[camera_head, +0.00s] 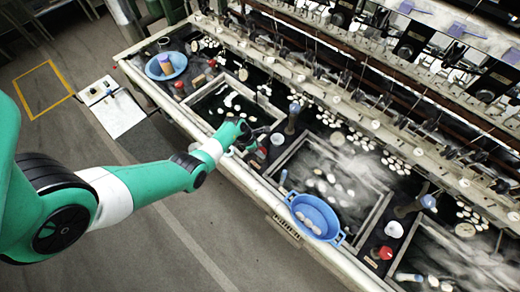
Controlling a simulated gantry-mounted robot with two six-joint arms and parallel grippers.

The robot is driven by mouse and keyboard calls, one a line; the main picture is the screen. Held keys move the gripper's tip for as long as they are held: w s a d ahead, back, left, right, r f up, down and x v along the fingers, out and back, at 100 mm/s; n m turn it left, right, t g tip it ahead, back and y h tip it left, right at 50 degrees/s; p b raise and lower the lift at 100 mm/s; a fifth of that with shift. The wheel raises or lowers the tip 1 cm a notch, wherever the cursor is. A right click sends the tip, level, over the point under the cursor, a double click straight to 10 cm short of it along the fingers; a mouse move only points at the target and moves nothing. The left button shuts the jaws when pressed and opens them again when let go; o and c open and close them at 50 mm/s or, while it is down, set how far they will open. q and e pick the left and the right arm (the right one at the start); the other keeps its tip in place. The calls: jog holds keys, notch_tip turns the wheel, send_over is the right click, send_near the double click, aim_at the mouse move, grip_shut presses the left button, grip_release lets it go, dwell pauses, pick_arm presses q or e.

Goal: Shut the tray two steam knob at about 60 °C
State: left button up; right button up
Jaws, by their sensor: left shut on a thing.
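My left gripper (254,146) reaches in over the basin bench from the left. It is shut on a small red steam knob (262,152) on the strip between two tray basins. The jaws cover much of the knob, so its turn position cannot be read. The middle tray basin (287,158), full of white cocoons under pale steam, lies just right of the knob. A white cup (277,139) stands right beside the gripper. No temperature reading is legible. My right gripper is not in view.
A blue handled basin (314,217) sits at the front edge right of the gripper. A round blue bowl (166,66) stands at the far left. Other red knobs (385,253) are along the bench. Reeling machinery lines the back; the floor in front is open.

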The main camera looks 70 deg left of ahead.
pick_arm(q)
jog(key=shift+m+b, duration=0.3)
jog(key=shift+m, duration=0.1)
grip_shut()
jog(key=m+b, duration=0.1)
jog(key=m+h+b, duration=0.1)
jog(key=m, duration=0.1)
jog(key=shift+a+f+m+g+h, duration=0.15)
jog(key=shift+m+g+h, duration=0.15)
jog(key=m+h+b, duration=0.1)
jog(key=m+b, duration=0.1)
jog(key=shift+w+m+g+b, duration=0.1)
jog(key=shift+m+g+b, duration=0.2)
jog(key=shift+b, duration=0.05)
jog(key=shift+m+b, duration=0.55)
jog(key=shift+m, duration=0.15)
jog(key=shift+g, duration=0.3)
jog(key=o, duration=1.3)
grip_release()
jog(key=shift+r, duration=0.25)
